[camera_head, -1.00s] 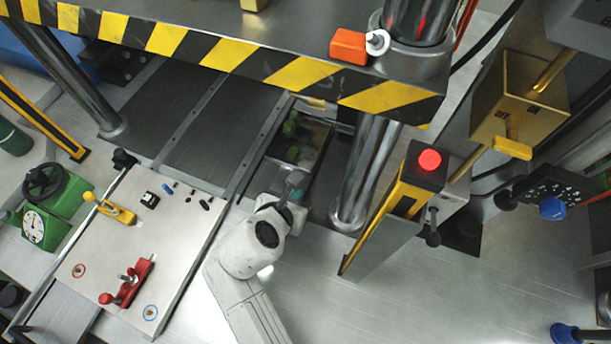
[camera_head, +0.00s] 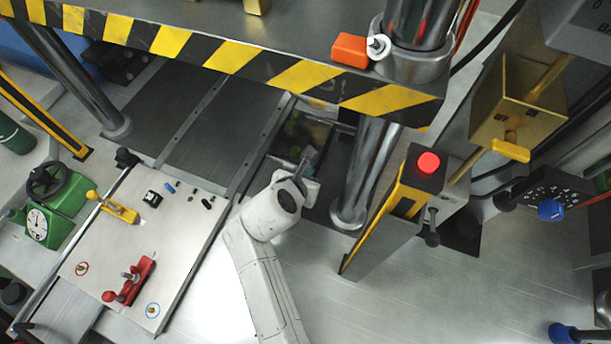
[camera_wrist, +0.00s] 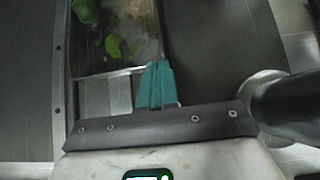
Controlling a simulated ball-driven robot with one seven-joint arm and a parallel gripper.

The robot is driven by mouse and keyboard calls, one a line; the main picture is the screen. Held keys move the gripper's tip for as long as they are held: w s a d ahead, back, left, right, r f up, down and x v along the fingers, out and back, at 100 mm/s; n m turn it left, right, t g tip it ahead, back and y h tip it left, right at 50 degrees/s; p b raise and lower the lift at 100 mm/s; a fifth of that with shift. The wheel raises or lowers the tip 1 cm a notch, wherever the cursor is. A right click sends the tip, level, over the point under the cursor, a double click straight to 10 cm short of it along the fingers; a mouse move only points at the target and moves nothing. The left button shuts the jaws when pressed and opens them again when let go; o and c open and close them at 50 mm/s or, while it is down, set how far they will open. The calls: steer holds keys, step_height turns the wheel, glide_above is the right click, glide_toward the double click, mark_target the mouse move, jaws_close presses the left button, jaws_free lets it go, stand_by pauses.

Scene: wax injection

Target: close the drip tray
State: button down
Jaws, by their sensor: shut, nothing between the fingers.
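The drip tray is a dark, shallow metal tray with green and brownish wax scraps in it. In the head view the tray (camera_head: 283,146) lies in a slot under the striped press edge, partly hidden by that edge and my gripper. In the wrist view its near rim (camera_wrist: 105,73) runs across the upper left, with green scraps behind it. My gripper (camera_head: 304,165) is at the tray's near end. Its teal fingers (camera_wrist: 155,78) are shut and empty, with the tips beside the right end of the near rim. I cannot tell whether they touch it.
A chrome column (camera_head: 367,175) stands just right of the tray. The striped press edge (camera_head: 300,77) overhangs it. A yellow-black post with a red button (camera_head: 429,163) stands farther right. A metal plate with clamps (camera_head: 140,245) lies left. The floor in front is open.

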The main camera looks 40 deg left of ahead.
mark_target(321, 146)
steer(key=w, duration=0.3)
steer(key=w+a, duration=0.1)
steer(key=w, duration=0.1)
steer(key=w+a+b, duration=0.1)
steer(key=w, duration=0.2)
steer(key=shift+w, duration=0.3)
steer(key=shift+w+r, duration=0.1)
steer(key=shift+w, duration=0.1)
steer(key=shift+s+p, duration=0.15)
steer(key=shift+p, duration=0.15)
steer(key=s, duration=0.2)
steer(key=s+d+r+p, duration=0.1)
steer(key=s+p, duration=0.1)
steer(key=s, duration=0.1)
steer(key=shift+s+d+r, duration=0.15)
steer(key=shift+s+r, duration=0.05)
steer(key=shift+s, duration=0.1)
steer(key=v, duration=0.7)
steer(key=shift+s+r, duration=0.15)
steer(key=shift+s, duration=0.1)
